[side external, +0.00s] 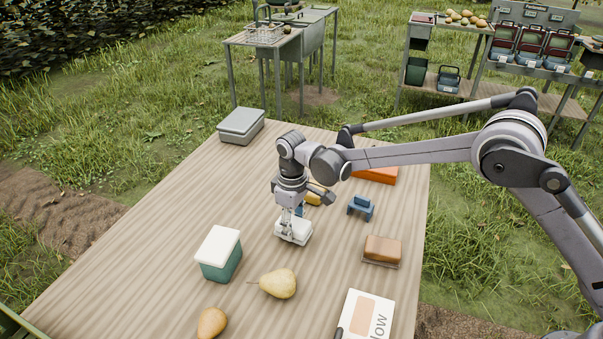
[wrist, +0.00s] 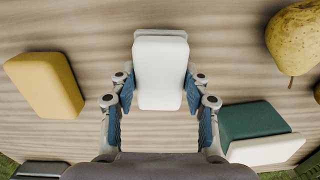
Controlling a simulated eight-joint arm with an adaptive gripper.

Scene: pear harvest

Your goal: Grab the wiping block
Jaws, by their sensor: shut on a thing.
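The wiping block, a white rounded block (side external: 294,232), lies flat on the wooden table below my gripper (side external: 293,213) in the side view. In the wrist view the white block (wrist: 160,72) sits between the two blue-padded fingers of my gripper (wrist: 160,92). The fingers are shut on its two long sides. The near end of the block and its underside are partly hidden. I cannot tell any gap between the block and the table.
A yellow block (wrist: 44,85) lies left of the white block in the wrist view. A green box with a white lid (side external: 219,255), a pear (side external: 278,284), a blue stand (side external: 361,208) and a brown block (side external: 382,249) are nearby. The table's left side is mostly clear.

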